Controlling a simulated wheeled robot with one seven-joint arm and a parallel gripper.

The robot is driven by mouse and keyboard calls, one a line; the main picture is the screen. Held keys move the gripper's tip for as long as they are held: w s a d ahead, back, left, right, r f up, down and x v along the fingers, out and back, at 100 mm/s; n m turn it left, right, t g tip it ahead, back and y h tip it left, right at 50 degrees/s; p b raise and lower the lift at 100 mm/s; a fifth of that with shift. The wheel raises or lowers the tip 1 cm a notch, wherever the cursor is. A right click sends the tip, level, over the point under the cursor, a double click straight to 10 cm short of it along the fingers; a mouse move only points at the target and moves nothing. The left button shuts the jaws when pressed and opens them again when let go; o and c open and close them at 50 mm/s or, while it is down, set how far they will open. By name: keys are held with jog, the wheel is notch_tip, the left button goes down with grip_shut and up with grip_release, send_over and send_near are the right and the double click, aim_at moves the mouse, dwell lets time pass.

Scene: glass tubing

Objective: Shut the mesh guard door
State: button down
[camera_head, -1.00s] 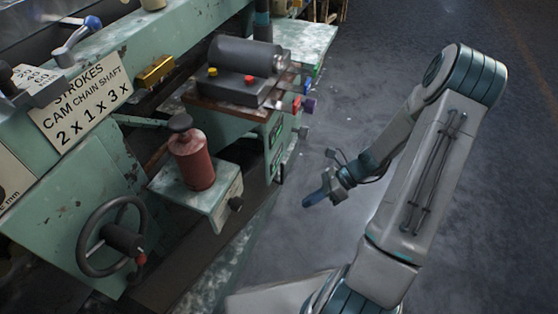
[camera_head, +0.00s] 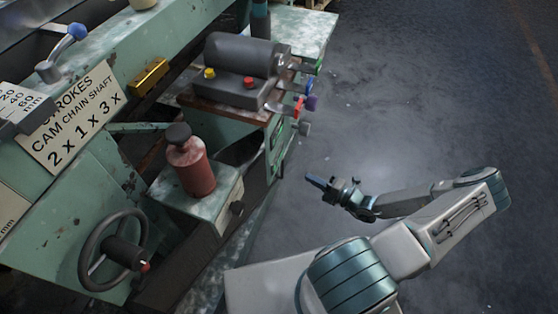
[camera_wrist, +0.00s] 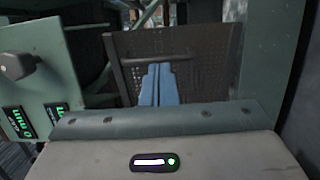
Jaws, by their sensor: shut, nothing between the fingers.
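The mesh guard door (camera_wrist: 212,62) is a dark perforated panel in the upper middle of the wrist view. A horizontal bar handle (camera_wrist: 132,62) crosses its upper part. The panel sits at a slant in a green frame, with a dark gap on its left; I cannot tell how far it stands open. My gripper (camera_wrist: 158,72) has blue fingers pressed together, with nothing between them. The fingers overlap the door's lower middle in that view; contact is not clear. In the head view my gripper (camera_head: 312,180) points left toward the machine's side, and the door cannot be made out.
The green machine (camera_head: 105,190) fills the left, with a handwheel (camera_head: 112,250), a red bottle (camera_head: 194,172) on a ledge and coloured levers (camera_head: 305,103) sticking out. In the wrist view a panel with a dark knob (camera_wrist: 17,65) flanks the door. Open floor (camera_head: 430,90) lies to the right.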

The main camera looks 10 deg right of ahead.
jog(key=b+x, duration=0.4)
jog(key=x, duration=0.9)
jog(key=shift+a, duration=0.15)
